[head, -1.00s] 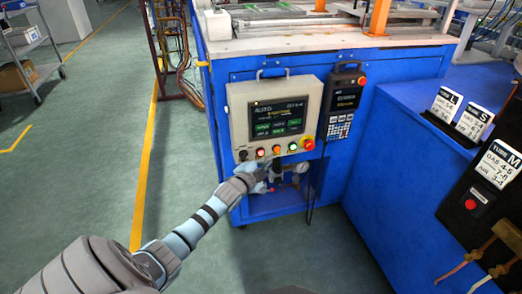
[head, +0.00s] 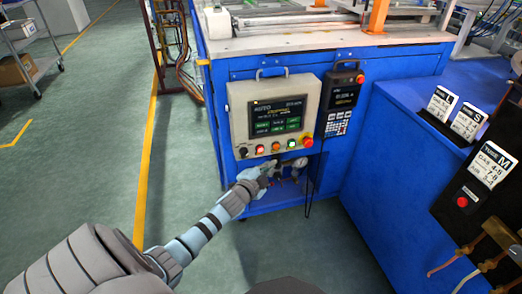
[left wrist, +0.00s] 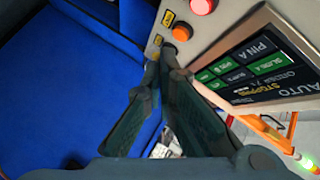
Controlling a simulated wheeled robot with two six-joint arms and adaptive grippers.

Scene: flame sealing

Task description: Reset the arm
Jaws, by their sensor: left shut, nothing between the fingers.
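The grey control panel (head: 235,110) is on the front of the blue machine (head: 355,165), with a lit screen (head: 277,116) and a row of buttons below it. My left gripper (head: 268,168) is just below this button row, at the end of my arm from the lower left. Whether the fingertips touch the panel is unclear. My right gripper is out of view.
A handheld pendant (head: 341,100) hangs right of the panel. Gauges and fittings (head: 298,163) are in a recess below it. A blue cabinet with cards (head: 490,163) stands at the right. A cart (head: 22,65) is at the far left, with open floor (head: 85,170) between.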

